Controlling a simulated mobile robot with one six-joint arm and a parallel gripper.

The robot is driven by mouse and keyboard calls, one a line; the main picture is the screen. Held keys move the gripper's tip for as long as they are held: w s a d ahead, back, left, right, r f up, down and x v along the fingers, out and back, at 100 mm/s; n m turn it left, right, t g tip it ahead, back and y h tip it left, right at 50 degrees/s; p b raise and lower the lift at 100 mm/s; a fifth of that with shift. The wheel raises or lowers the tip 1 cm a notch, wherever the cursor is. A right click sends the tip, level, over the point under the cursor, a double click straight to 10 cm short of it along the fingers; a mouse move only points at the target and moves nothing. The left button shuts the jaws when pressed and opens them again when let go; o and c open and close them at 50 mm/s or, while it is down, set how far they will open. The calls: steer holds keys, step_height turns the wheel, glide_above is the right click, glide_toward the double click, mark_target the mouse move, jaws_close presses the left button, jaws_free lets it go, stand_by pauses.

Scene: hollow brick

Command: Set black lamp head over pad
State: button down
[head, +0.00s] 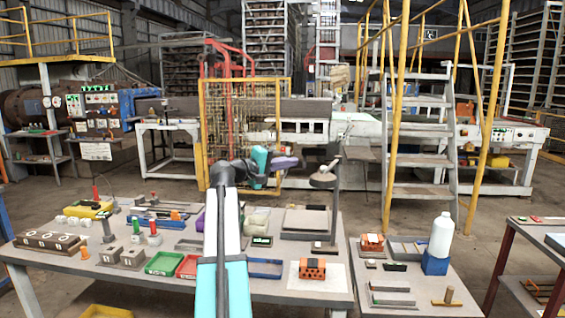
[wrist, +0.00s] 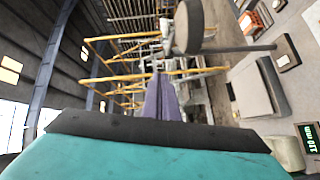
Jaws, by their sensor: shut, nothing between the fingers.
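The black lamp head (head: 323,180) is a round disc on a thin dark upright post at the back right of the table. It appears above the grey square pad (head: 305,222) in the head view, near the pad's right side; I cannot tell the exact overlap. In the wrist view the lamp head (wrist: 188,25) is at the top, and the pad (wrist: 258,90) is on the right. My gripper (head: 298,162) is shut and empty, just left of the lamp head and slightly higher. Its purple fingers (wrist: 161,98) are together, with a visible gap to the lamp head.
A perforated orange brick (head: 312,268) lies on a white sheet at the front. A small display (head: 262,241) stands left of the pad. Trays and blocks crowd the table's left side. A side table (head: 420,300) holds a white bottle (head: 441,235).

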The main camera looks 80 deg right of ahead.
steer(key=s+d+f+p, duration=0.1)
steer(key=s+d+p, duration=0.1)
steer(key=s, duration=0.4)
steer(key=shift+p, duration=0.35)
steer(key=shift+s+f, duration=0.1)
steer(key=shift+a, duration=0.1)
stand_by(0.4)
